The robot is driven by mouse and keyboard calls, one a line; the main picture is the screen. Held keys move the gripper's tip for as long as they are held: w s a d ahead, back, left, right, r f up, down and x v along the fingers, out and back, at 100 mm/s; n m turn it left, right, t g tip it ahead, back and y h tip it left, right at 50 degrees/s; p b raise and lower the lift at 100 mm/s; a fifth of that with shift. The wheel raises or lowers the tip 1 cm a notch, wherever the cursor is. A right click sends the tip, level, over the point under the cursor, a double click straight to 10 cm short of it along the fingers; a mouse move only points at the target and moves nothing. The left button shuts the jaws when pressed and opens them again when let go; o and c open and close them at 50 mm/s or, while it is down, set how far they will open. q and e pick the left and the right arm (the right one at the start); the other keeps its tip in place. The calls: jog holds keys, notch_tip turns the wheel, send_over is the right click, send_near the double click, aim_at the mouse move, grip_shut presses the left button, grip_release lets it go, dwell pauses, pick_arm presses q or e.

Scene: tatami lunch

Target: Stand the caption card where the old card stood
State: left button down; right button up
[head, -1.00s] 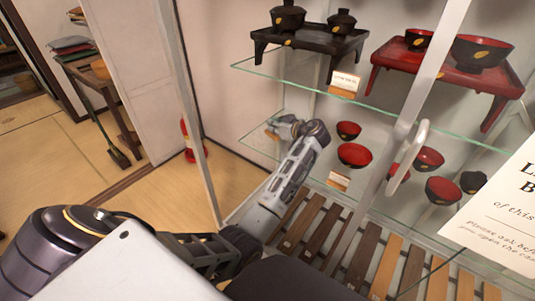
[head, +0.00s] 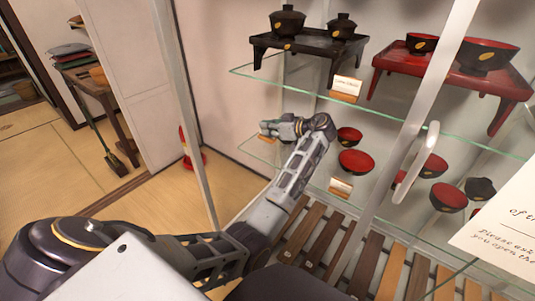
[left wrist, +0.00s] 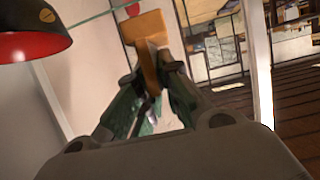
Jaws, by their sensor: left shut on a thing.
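My left gripper (head: 268,129) is inside the glass display case, near the left end of the lower glass shelf and left of the red-and-black bowls. It is shut on a small tan wooden piece, which looks like the base of the caption card (left wrist: 148,35); the left wrist view shows it between the fingertips. The card's printed face cannot be made out. Another small card (head: 341,186) on a wooden base stands at the front of the lower shelf. A similar card (head: 346,86) stands on the upper shelf. My right gripper is not in view.
Red bowls (head: 356,162) stand on the lower shelf, right of my gripper; a bowl (left wrist: 30,35) is close in the left wrist view. The upper glass shelf (head: 400,118) carries black and red trays. A door handle (head: 416,160) and a white sign (head: 505,225) are at the right.

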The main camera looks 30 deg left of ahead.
aim_at(268, 140)
pick_arm(q)
notch_tip(268, 140, down, 4)
jog(key=shift+r+b, duration=0.25)
jog(key=shift+b, duration=0.2)
jog(key=shift+f, duration=0.35)
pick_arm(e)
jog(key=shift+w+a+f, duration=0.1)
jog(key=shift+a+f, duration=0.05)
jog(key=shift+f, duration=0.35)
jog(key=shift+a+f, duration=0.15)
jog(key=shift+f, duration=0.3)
pick_arm(q)
jog(key=shift+f, duration=0.65)
notch_tip(268, 140, down, 4)
jog(key=shift+r+b, duration=0.2)
jog(key=shift+b, duration=0.6)
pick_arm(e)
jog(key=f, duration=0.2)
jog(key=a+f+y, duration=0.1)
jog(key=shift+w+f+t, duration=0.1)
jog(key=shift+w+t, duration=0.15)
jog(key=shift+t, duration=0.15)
pick_arm(q)
jog(key=shift+f, duration=0.15)
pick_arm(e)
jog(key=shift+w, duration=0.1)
